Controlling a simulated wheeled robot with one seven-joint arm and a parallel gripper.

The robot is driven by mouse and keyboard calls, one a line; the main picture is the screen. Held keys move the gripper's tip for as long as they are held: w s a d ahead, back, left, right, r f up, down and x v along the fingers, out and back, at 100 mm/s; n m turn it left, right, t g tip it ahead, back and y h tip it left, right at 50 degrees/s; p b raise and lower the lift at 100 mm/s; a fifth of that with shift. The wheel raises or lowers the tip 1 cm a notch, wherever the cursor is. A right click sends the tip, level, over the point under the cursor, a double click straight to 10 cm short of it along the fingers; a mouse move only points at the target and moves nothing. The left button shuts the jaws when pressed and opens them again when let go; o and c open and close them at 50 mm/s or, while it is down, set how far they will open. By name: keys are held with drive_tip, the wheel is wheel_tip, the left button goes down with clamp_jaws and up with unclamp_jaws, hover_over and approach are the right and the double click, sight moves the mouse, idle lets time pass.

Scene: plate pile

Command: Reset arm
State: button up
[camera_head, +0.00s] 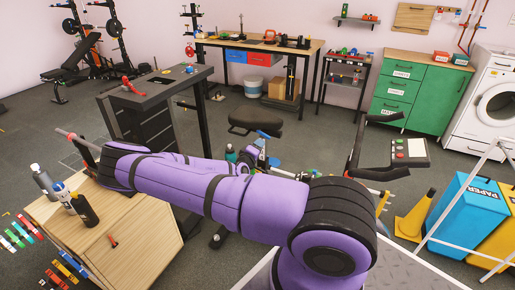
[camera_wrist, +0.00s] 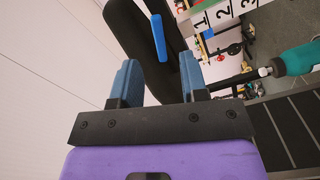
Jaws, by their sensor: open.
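My gripper (camera_wrist: 157,80) shows in the wrist view with two blue fingers on a dark bar, spread apart and open. No held object shows between the fingertips. A black curved object (camera_wrist: 130,30) with a blue strip (camera_wrist: 159,38) on it lies beyond the fingers; I cannot tell how far away it is.
A wooden cabinet (camera_head: 140,235) with bottles (camera_head: 82,207) stands at the lower left. A dark desk (camera_head: 150,90) is behind my arm. An exercise bike seat (camera_head: 255,118), a yellow cone (camera_head: 415,217) and a blue paper bin (camera_head: 465,215) stand around. Grey floor (camera_head: 330,130) is open towards the back.

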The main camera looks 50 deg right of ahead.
drive_tip(key=shift+a, duration=0.1)
idle(0.3)
drive_tip(key=w+a+r+m+g+y, duration=0.25)
drive_tip(key=a+r+m+y, duration=0.35)
drive_tip(key=a+y, duration=0.6)
drive_tip(key=s+a+r+n+t+y, duration=0.1)
drive_tip(key=s+a+r+y, duration=0.1)
drive_tip(key=a+r, duration=0.6)
drive_tip(key=s+a+r+n+t+y, duration=0.1)
drive_tip(key=a+r+y, duration=0.1)
drive_tip(key=a+r, duration=0.6)
drive_tip(key=s+a+r+n+y, duration=0.1)
drive_tip(key=s+a+r, duration=0.1)
drive_tip(key=s+r, duration=0.5)
drive_tip(key=s+a+r+n+y, duration=0.1)
drive_tip(key=s+a+r+y, duration=0.1)
drive_tip(key=s+r, duration=0.5)
drive_tip(key=s+r+n+h, duration=0.1)
drive_tip(key=s+r, duration=0.3)
drive_tip(key=s, duration=0.3)
drive_tip(key=s+a+r+n, duration=0.1)
drive_tip(key=s+r, duration=0.3)
drive_tip(key=s, duration=0.4)
drive_tip(key=shift+a+r+h, duration=0.2)
drive_tip(key=shift+a+h, duration=0.05)
drive_tip(key=shift+h, duration=0.15)
